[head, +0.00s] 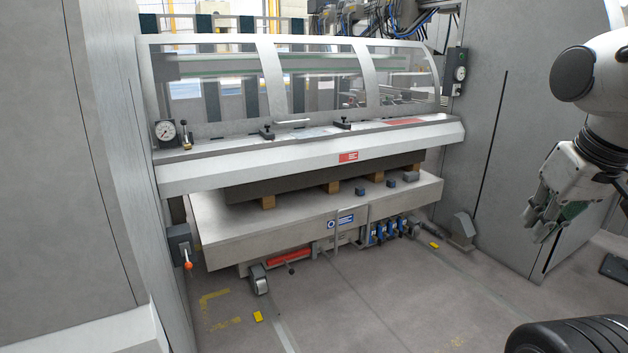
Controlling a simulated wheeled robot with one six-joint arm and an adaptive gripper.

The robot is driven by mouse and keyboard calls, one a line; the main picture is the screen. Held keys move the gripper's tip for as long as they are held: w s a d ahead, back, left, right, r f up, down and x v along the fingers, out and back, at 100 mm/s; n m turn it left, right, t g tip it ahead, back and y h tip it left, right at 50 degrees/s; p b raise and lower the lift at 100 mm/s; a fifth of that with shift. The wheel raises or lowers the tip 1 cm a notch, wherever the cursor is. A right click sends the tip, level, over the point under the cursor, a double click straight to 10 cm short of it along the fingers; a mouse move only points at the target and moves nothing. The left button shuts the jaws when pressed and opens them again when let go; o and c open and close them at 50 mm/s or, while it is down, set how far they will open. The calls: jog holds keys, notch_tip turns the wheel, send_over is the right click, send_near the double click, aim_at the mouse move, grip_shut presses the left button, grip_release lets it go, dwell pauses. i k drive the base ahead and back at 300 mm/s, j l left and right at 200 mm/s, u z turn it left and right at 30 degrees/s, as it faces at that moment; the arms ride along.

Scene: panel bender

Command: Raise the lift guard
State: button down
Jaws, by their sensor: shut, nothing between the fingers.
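The lift guard (207,122) is a wide curved guard with a light grey frame and clear panes, and it stands across the top of the machine. Its lower edge rests at or close to the ledge (400,138) in front of it; I cannot tell if they touch. A pale bar (292,121) lies along the lower middle of the guard, between two black clamps (266,132) (343,122). My gripper (538,232) hangs at the right, pointing down, shut and empty. It is well apart from the guard.
Below the ledge a dark sheet stack (300,181) lies on wooden blocks over a wheeled lift table (300,228). A lever box with an orange knob (181,243) is on the left post. Tall grey panels (505,130) flank the machine. The floor (390,300) in front is mostly clear.

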aim_at(280, 118)
jog(key=i+l, duration=0.1)
jog(key=i, duration=0.35)
jog(key=i+l, duration=0.15)
jog(key=i, duration=0.35)
jog(key=i+j, duration=0.5)
jog(key=i+j+z, duration=0.15)
jog(key=i+j, duration=0.35)
jog(key=i+u, duration=0.4)
jog(key=i, duration=0.4)
